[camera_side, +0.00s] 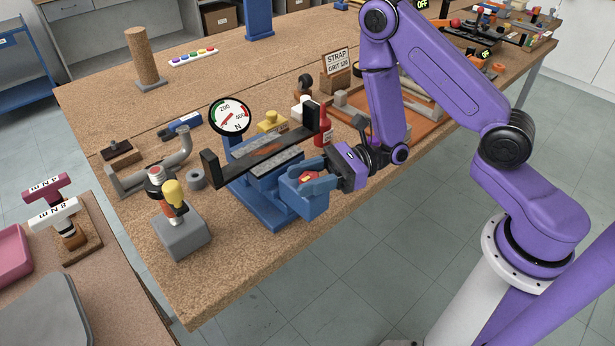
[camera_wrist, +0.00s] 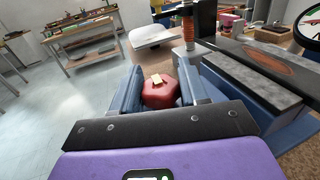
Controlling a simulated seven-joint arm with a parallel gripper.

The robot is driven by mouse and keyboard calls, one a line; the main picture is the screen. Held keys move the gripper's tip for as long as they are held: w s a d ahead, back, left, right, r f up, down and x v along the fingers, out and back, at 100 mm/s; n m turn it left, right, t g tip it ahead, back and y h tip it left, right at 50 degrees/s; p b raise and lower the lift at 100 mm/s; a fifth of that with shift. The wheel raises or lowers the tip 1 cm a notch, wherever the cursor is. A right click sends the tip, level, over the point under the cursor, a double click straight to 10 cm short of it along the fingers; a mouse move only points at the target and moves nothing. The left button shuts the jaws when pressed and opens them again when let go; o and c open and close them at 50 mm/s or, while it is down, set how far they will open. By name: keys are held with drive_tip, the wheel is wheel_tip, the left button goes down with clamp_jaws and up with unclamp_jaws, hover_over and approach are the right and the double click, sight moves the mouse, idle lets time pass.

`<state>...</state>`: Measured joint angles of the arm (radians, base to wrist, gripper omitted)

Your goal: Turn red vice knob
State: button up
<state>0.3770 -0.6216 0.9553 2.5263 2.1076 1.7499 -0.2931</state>
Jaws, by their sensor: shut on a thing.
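The red vice knob (camera_wrist: 160,93) is a rounded red knob with a small pale yellow mark on it. In the wrist view it sits between the two blue fingers of my gripper (camera_wrist: 163,88), which are shut on it. In the side view only a small red part of the knob (camera_side: 306,177) shows between the fingers of my gripper (camera_side: 303,186). The blue vice (camera_side: 262,200) stands near the table's front edge, with grey jaws and a long dark bar across it. The knob is at the vice's right end.
A round dial gauge (camera_side: 229,116) stands behind the vice. A grey block (camera_side: 181,236) with a yellow-topped part is to its left. A red bottle (camera_side: 323,128) and a yellow block (camera_side: 270,122) are close behind. The table's front corner is clear.

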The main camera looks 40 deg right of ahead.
drive_tip(key=shift+s+m+t+h, duration=0.1)
drive_tip(key=shift+m+t+h, duration=1.1)
drive_tip(key=shift+t, duration=0.8)
drive_tip(key=o, duration=1)
drive_tip(key=shift+c, duration=0.2)
drive_tip(key=shift+d, duration=0.1)
drive_tip(key=v, duration=0.7)
drive_tip(key=shift+d, duration=0.2)
drive_tip(key=shift+s+f, duration=0.1)
